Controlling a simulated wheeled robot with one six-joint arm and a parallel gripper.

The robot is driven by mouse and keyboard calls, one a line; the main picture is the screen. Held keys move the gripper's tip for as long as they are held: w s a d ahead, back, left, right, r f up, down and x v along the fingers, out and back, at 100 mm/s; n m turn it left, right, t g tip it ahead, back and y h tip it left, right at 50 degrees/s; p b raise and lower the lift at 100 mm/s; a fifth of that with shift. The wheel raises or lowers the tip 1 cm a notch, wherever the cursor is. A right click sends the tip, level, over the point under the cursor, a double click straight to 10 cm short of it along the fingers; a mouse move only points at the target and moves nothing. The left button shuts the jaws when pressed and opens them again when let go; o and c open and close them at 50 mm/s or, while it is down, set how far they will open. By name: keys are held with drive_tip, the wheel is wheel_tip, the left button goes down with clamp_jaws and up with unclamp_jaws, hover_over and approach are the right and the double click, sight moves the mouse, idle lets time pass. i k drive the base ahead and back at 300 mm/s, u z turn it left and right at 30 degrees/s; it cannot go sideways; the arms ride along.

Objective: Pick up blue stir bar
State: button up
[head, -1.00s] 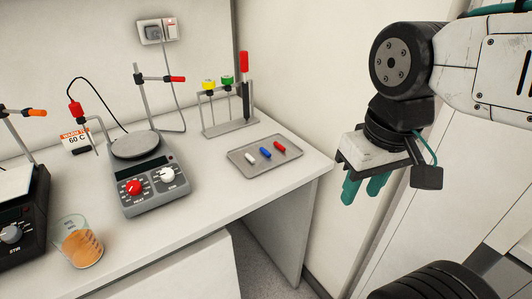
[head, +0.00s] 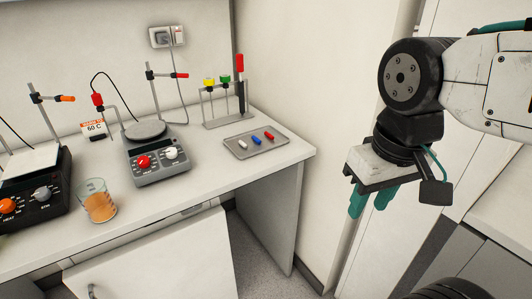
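The blue stir bar (head: 256,139) lies on a grey metal tray (head: 272,150) near the right end of the counter. A white stir bar (head: 243,145) lies to its left and a red stir bar (head: 269,135) to its right, all apart from each other. My gripper (head: 371,203) hangs at the right of the head view, away from the tray and in front of the wall. Its two teal fingers point down with a gap between them, and nothing is held.
Behind the tray stands a rack (head: 225,118) with yellow, green and red-handled tools. A grey hot plate (head: 157,159), a beaker of orange liquid (head: 98,203) and a black stirrer (head: 35,195) stand to the left. The counter front (head: 200,194) is bare.

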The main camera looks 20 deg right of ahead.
sight(254, 137)
drive_tip(key=u, duration=0.2)
drive_tip(key=i, duration=1.05)
drive_tip(key=z, duration=0.8)
